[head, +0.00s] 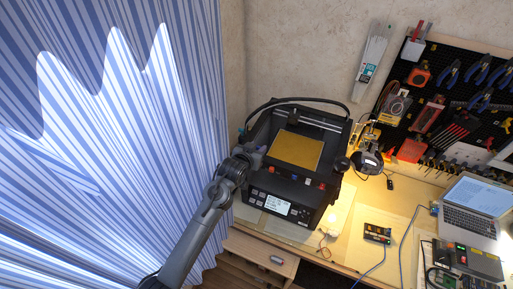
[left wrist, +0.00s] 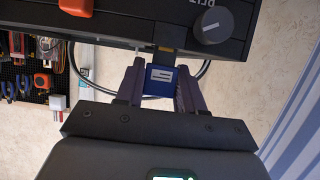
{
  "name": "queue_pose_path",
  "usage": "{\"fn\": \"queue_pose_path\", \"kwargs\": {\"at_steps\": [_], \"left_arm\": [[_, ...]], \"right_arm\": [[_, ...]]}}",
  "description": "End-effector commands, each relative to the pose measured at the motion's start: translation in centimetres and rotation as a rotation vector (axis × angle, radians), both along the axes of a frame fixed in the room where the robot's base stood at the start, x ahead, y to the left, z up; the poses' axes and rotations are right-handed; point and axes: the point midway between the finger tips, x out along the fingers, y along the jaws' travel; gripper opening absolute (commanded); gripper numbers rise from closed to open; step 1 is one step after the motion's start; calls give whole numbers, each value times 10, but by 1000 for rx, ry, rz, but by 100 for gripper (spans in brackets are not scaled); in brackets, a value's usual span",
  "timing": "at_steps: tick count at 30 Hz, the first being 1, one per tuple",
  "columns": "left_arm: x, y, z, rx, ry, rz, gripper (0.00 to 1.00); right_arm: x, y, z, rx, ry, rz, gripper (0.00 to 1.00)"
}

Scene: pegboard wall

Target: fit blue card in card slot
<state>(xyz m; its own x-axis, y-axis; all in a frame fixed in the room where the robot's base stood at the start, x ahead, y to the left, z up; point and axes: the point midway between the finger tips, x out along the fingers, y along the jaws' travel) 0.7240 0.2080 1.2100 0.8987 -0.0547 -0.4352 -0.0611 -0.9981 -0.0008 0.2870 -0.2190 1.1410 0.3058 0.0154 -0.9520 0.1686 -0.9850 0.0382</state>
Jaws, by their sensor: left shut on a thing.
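The blue card (left wrist: 161,77), with a pale label, is held between the two fingers of my left gripper (left wrist: 160,82) in the left wrist view. Its far end is up against the edge of the black printer (left wrist: 120,28). I cannot tell whether any of it is inside a slot. In the head view my left gripper (head: 254,153) is at the left side of the printer (head: 325,160), and the card is hidden there. The card slot cannot be made out clearly in either view. My right gripper is not in view.
A knob (left wrist: 211,25) sticks out of the printer close to my left gripper. A striped curtain (head: 110,120) hangs on the left. The wooden bench (head: 355,235) holds a small display board (head: 377,233) and a laptop (head: 470,210). A pegboard (head: 455,95) with tools is on the right.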

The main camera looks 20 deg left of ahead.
Motion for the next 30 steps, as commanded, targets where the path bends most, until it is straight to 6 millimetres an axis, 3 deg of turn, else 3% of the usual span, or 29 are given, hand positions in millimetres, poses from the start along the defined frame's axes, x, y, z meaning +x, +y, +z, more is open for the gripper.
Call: {"fn": "queue_pose_path", "kwargs": {"at_steps": [4,5,9,19,24,30], "left_arm": [[0,0,-1,0,0,0,4],[0,0,-1,0,0,0,42],[0,0,-1,0,0,0,63],[0,0,1,0,-1,0,63],[0,0,15,0,-3,0,63],[-26,2,22,0,-2,0,63]], "right_arm": [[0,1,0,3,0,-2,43],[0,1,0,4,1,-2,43],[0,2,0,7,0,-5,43],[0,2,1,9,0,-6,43],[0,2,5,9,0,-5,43],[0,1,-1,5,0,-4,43]]}}
